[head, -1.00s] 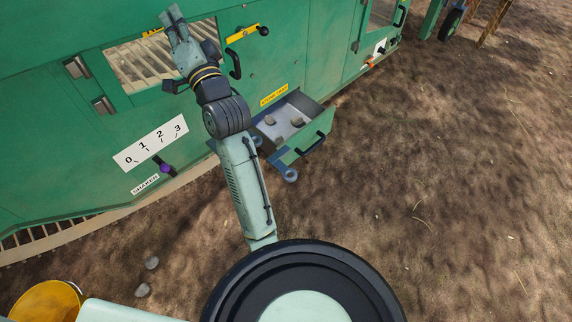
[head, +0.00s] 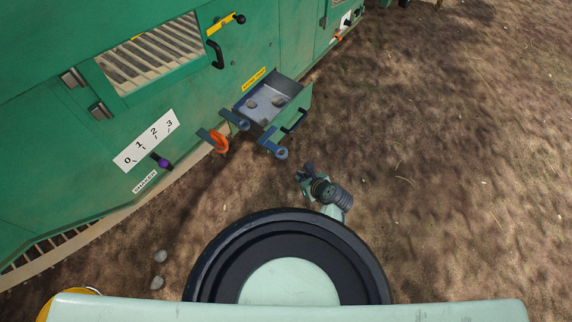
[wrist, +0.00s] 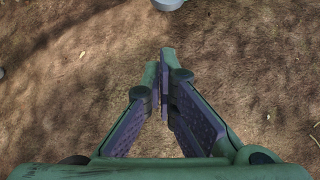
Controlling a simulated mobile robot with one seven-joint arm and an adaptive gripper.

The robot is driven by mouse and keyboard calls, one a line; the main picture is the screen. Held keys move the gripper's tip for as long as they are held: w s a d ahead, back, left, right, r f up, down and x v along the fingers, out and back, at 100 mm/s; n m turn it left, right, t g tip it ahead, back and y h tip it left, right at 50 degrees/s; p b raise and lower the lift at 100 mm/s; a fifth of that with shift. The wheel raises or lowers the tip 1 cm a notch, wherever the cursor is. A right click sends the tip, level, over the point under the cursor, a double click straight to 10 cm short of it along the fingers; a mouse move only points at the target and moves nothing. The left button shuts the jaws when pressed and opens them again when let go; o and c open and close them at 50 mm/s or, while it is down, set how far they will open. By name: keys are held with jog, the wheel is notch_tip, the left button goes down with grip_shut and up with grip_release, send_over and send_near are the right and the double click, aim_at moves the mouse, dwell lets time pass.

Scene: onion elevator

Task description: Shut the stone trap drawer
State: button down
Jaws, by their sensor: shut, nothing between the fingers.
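The stone trap drawer (head: 275,101) is pulled out from the green machine in the head view. It has a grey metal inside, a green front panel and a dark handle (head: 295,121), and a few stones (head: 265,103) lie in it. A yellow label (head: 254,79) sits above it on the machine. My gripper (head: 304,174) is below and a little right of the drawer in the picture, apart from it. In the wrist view my gripper (wrist: 165,75) points at bare ground, its fingers together and empty. The drawer is not clearly seen in the wrist view.
Blue-grey metal brackets (head: 272,144) and an orange hook-like part (head: 218,141) are by the drawer's near side. A purple-knobbed shaker lever (head: 163,162) is on the machine at left. Open dirt ground (head: 440,160) lies to the right.

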jog(key=w+a+f, duration=0.5)
jog(key=w, duration=0.3)
jog(key=shift+w+f, duration=0.15)
jog(key=shift+f, duration=0.1)
jog(key=shift+a, duration=0.1)
jog(key=w+a, duration=1.1)
jog(key=a, duration=0.5)
jog(key=shift+w, duration=0.35)
jog(key=shift+r, duration=0.1)
jog(key=shift+d, duration=0.1)
